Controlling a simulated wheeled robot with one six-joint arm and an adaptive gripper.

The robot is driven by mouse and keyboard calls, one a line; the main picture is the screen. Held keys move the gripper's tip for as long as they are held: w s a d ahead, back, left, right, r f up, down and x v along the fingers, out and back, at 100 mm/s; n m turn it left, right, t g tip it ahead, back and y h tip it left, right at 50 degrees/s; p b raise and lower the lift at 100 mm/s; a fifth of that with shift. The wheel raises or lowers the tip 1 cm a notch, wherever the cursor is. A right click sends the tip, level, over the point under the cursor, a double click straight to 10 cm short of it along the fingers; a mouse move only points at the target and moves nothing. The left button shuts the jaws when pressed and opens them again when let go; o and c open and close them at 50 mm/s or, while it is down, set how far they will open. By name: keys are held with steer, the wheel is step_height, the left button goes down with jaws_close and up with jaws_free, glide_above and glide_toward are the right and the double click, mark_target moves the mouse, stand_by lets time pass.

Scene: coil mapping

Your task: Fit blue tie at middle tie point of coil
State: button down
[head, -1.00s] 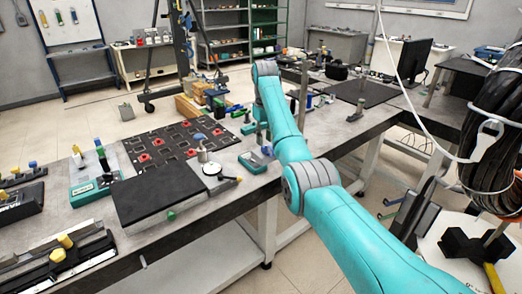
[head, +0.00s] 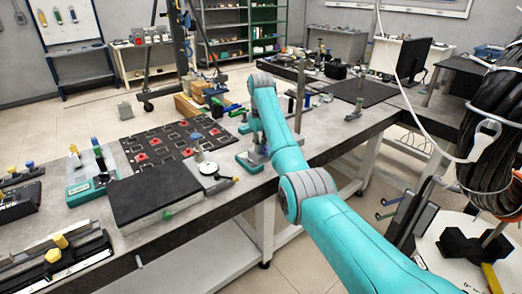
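The coil (head: 492,120), a thick black bundle, stands at the right edge of the head view and is partly cut off. A white tie-like band with a flat white piece (head: 487,140) is at its left side. An orange part shows low on it. I cannot pick out the blue tie for certain.
The grey workbench (head: 222,214) carries a black panel with red pieces (head: 140,155), a dark flat block (head: 155,192), a teal-based holder (head: 88,186) and a teal-based fixture (head: 256,160) beside my forearm. A white cord (head: 408,95) hangs left of the coil.

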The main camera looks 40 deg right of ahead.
steer(key=shift+r, duration=1)
stand_by(0.6)
steer(key=shift+r, duration=1.65)
